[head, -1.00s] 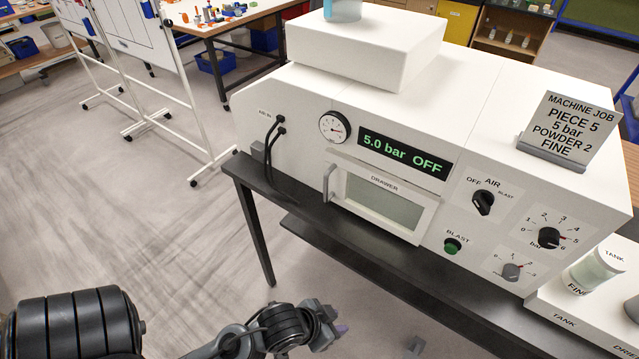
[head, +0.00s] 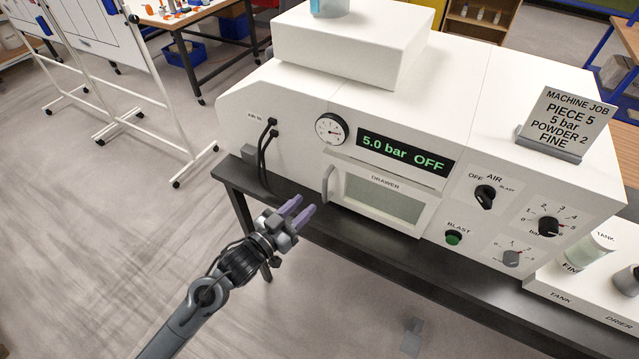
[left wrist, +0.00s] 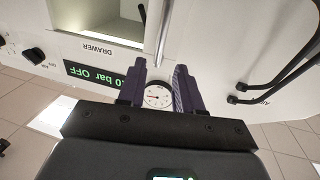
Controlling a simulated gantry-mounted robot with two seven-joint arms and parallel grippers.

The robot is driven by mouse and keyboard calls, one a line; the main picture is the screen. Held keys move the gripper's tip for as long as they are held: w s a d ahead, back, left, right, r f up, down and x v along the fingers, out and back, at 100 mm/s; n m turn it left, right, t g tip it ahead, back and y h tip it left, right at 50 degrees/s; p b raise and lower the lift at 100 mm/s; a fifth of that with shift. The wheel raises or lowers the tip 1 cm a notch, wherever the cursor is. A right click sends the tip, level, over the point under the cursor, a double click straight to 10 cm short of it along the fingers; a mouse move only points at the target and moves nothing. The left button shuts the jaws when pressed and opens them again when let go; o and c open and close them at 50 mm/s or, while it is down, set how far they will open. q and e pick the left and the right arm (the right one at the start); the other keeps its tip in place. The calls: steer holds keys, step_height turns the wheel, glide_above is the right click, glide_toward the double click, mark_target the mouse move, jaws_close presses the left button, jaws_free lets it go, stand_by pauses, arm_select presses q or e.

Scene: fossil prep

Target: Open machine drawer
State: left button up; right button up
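The white machine (head: 300,110) stands on a dark bench, and its drawer (head: 383,198) is in the front face, with a grey window and a "DRAWER" label. The drawer looks shut. Its vertical handle (head: 327,184) is at the drawer's left edge; it also shows in the left wrist view (left wrist: 164,35). My left gripper (head: 301,212) is just to the lower left of the handle, with purple fingers parted and nothing between them. In the left wrist view the open fingers (left wrist: 158,82) point toward the handle, apart from it. My right gripper is not in view.
Black hoses (head: 265,150) come out of the machine left of the drawer. Knobs and the green blast button (head: 453,238) sit to its right. A job sign (head: 565,120) stands on top. The dark bench edge (head: 400,270) runs below.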

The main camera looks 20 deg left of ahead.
arm_select(q)
steer(key=shift+p+x, duration=0.75)
steer(key=shift+x, duration=3.95)
steer(key=shift+c, duration=0.5)
jaws_close()
